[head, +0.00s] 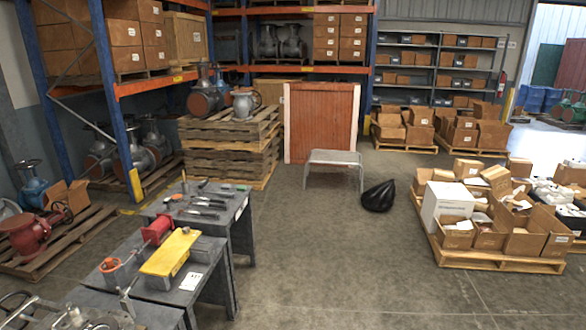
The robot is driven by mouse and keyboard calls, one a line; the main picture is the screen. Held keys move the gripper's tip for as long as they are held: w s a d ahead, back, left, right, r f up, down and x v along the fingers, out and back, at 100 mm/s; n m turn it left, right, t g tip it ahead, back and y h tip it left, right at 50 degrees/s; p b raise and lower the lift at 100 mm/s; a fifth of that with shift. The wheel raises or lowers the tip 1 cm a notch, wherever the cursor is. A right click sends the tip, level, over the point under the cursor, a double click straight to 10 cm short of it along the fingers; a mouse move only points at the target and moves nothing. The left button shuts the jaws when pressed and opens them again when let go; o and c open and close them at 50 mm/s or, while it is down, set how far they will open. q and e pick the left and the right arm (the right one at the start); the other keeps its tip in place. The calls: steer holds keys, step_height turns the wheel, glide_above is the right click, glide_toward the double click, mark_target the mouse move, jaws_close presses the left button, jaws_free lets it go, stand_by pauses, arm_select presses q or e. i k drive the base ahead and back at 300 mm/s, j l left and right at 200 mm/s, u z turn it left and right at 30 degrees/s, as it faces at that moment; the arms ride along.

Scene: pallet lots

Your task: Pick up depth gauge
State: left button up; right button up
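Several small hand tools, some dark and some with coloured handles, lie on the grey far worktable (232,208) at the left in the head view. They are too small to tell whether one is the depth gauge. A grey nearer worktable (205,284) holds a yellow-topped block (170,252), a red cylindrical part (157,229), an orange part (110,264) and a white label. Metal parts (75,316) lie at the bottom left, cut by the frame edge. I cannot make out either of my grippers in this view.
A metal step stool (335,159) and a black bag (379,196) stand on the floor. A pallet (505,262) with cardboard boxes is at the right. Stacked pallets (228,158) stand behind the tables. The concrete floor (340,260) right of the tables is clear.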

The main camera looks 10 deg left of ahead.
mark_target(167, 200)
steer(key=i+u, duration=0.25)
steer(key=i, duration=0.55)
steer(key=i+l+u, duration=0.2)
steer(key=i, duration=0.65)
steer(key=i+u, duration=0.5)
steer(key=i+l+u, duration=0.1)
steer(key=i+u, duration=0.35)
steer(key=i, duration=0.15)
